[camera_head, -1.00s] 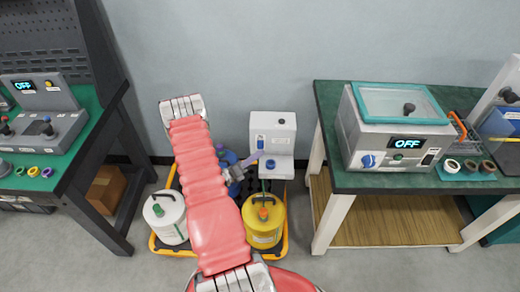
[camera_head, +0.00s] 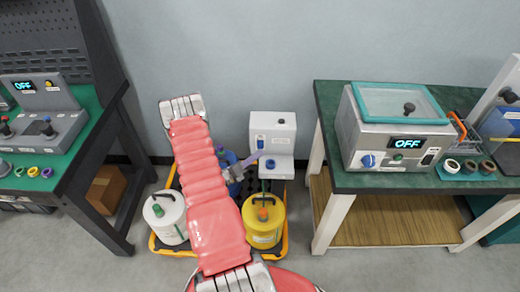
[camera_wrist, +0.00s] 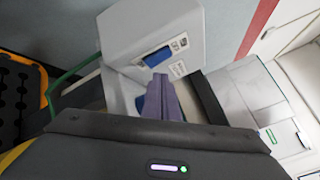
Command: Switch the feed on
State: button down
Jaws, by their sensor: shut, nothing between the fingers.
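The white feed unit (camera_head: 285,126) stands at the back of the yellow-edged pallet, against the wall. A blue switch (camera_head: 261,141) is on its front face, and a blue knob (camera_head: 270,164) is on its lower ledge. The switch also shows in the wrist view (camera_wrist: 157,57), beside small labels. My gripper (camera_head: 258,156) is shut and empty, its lavender fingers close in front of the unit, just below the switch. In the wrist view the fingertips (camera_wrist: 158,78) appear just under the switch; I cannot tell whether they touch the unit.
A yellow canister (camera_head: 262,230) and a white canister (camera_head: 166,218) stand at the pallet's front. The right bench (camera_head: 332,180) carries a tester (camera_head: 400,135) showing OFF. The left bench (camera_head: 90,135) holds a control box (camera_head: 40,110), also showing OFF.

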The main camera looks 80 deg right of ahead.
jog(key=shift+w+d, duration=0.2)
jog(key=shift+d, duration=0.5)
dwell(1.0)
jog(key=shift+a, duration=0.1)
jog(key=shift+s+a, duration=0.15)
jog(key=shift+a, duration=0.45)
jog(key=shift+a, duration=0.15)
jog(key=a, duration=0.3)
jog(key=s+a, duration=0.1)
jog(key=shift+a+r, duration=0.3)
jog(key=shift+r, duration=0.05)
dwell(0.4)
dwell(0.6)
